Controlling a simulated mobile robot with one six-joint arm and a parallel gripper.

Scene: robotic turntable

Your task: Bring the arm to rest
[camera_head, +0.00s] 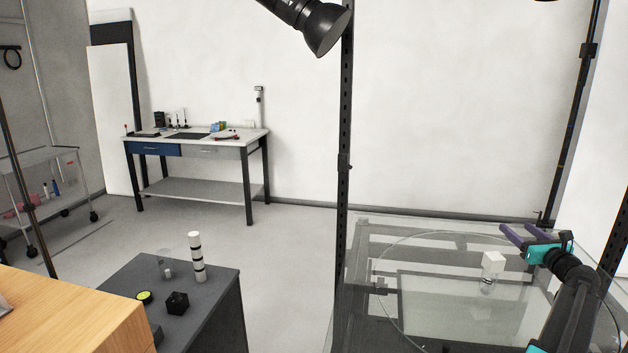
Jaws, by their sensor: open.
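My gripper (510,236) is at the right of the head view, above the far right part of the glass turntable. Its two purple fingers are apart, with nothing between them. My arm comes up from the lower right corner, dark with teal parts. A small clear bottle with a white square cap (493,260) stands upright on the glass turntable (420,245), just to the left of and below my gripper in the picture. The gripper does not appear to hold it.
A black post (345,170) and a lamp (322,28) stand near the turntable. A dark grey cabinet (215,310) holds a white-and-black cylinder (197,257) and small items. A wooden surface (70,310) is at lower left. A workbench (200,145) stands at the back wall.

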